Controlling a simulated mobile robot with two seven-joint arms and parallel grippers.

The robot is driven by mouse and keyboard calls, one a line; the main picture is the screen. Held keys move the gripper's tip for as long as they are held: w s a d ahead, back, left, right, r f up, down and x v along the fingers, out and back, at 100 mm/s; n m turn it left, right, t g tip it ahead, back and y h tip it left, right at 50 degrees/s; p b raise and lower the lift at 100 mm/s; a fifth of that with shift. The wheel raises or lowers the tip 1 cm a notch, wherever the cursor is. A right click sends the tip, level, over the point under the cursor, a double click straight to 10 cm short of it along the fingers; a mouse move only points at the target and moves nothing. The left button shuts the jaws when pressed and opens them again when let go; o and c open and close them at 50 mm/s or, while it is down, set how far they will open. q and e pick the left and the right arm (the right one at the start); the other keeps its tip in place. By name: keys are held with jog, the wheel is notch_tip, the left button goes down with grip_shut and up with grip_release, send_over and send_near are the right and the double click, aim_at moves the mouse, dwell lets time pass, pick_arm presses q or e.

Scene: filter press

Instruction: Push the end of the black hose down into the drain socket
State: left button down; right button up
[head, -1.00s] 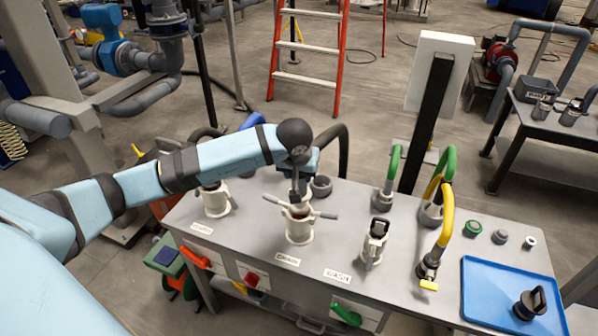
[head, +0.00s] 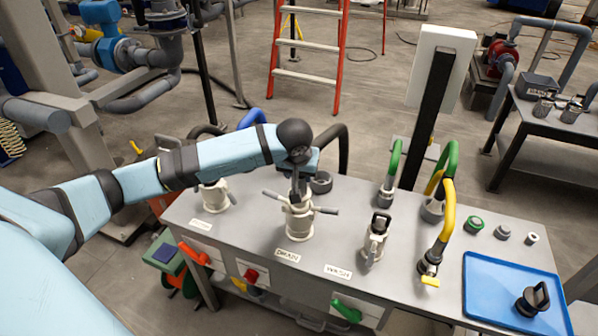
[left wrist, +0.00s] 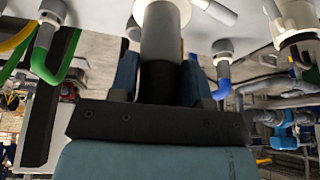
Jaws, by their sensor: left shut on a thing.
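The white drain socket (head: 299,225) stands upright on the grey bench behind the DRAIN label, its two grey lever arms spread out to the sides. My left gripper (head: 297,178) is directly above it, pointing down, shut on the end of the black hose (head: 334,140), which arches up behind the gripper. In the left wrist view the dark hose end (left wrist: 160,50) sits between the blue fingers (left wrist: 160,80) and meets the white socket ring (left wrist: 150,10), in line with it. How deep it sits is hidden. My right gripper is not in view.
A similar white socket (head: 215,196) stands to the left, and the WASH socket (head: 375,240) to the right. Green and yellow hoses (head: 443,225) rise further right. A blue tray (head: 490,290) with a black fitting lies at the right end.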

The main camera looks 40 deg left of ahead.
aim_at(299, 182)
pick_arm(q)
jog(key=shift+f+b, duration=0.85)
jog(key=shift+f, duration=0.25)
jog(key=shift+f+b, duration=0.65)
jog(key=shift+f, duration=0.2)
jog(key=shift+r, duration=0.1)
jog(key=c, duration=0.5)
grip_release()
